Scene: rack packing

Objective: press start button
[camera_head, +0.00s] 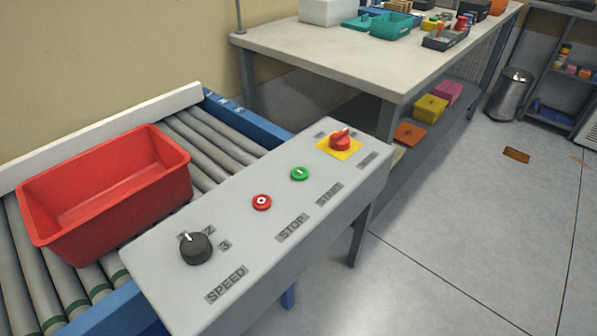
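The green start button (300,174) sits on the sloped face of the grey control box (250,262), beside the label START (329,194). The red stop button (262,202) is to its lower left, beside the label STOP. A black speed knob (196,248) is at the near left end of the box. A red rotary switch on a yellow plate (340,141) is at the far end. Nothing covers the green button. Neither of my grippers shows in the head view.
An empty red bin (107,190) stands on the roller conveyor (205,148) left of the box. A workbench (330,45) with trays stands behind, with colored boxes on its lower shelf. The floor (450,240) at right is mostly clear; a metal trash can (510,96) stands farther back.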

